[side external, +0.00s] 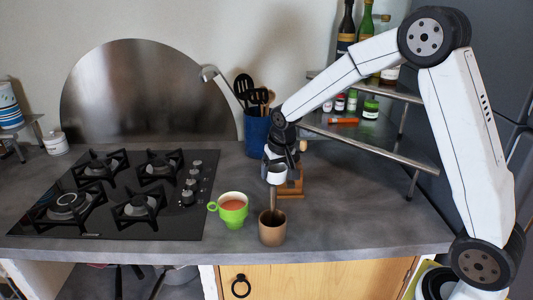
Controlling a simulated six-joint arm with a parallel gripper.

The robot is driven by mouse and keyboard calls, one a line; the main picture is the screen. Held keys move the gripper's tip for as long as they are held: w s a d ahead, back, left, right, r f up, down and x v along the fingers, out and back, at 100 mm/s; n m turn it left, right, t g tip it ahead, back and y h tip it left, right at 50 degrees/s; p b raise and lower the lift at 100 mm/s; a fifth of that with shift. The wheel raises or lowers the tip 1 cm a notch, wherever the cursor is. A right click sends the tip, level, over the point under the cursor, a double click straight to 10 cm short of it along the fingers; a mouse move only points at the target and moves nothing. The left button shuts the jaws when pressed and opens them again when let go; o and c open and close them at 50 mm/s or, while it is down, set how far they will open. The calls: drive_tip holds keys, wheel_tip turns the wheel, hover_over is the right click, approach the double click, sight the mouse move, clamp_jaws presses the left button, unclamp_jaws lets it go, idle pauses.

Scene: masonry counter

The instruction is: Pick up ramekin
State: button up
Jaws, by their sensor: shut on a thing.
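The ramekin (277,174) looks like a small white cup. My gripper (274,162) is shut on it and holds it above the counter, over the brown cup. The fingers are small and dark here, so their exact grip on the wall or rim cannot be made out. The ramekin's far side is hidden.
A brown cup (272,234) with an upright brown stick-like thing is below, near the counter's front edge. A green mug (233,214) stands to its left. A wooden stand (293,187), a blue utensil holder (257,137) and a corner shelf (385,150) are behind. The cooktop (160,222) fills the left.

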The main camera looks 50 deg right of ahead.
drive_tip(key=shift+s+r, duration=0.2)
drive_tip(key=shift+s, duration=0.15)
drive_tip(key=shift+s+f, duration=0.1)
idle(0.5)
drive_tip(key=s+f+n+y, duration=0.1)
drive_tip(key=s+f+n, duration=0.3)
drive_tip(key=s, duration=0.3)
drive_tip(key=shift+s+f, duration=0.4)
drive_tip(key=shift+f, duration=0.5)
drive_tip(key=shift+d, duration=0.1)
drive_tip(key=s+d+r+m, duration=0.2)
drive_tip(key=s+d+r, duration=0.1)
drive_tip(key=d, duration=0.4)
drive_tip(key=s+d+r+m+h, duration=0.1)
drive_tip(key=s+d+r+m, duration=0.1)
drive_tip(key=s+d, duration=0.4)
drive_tip(key=shift+d+r, duration=0.65)
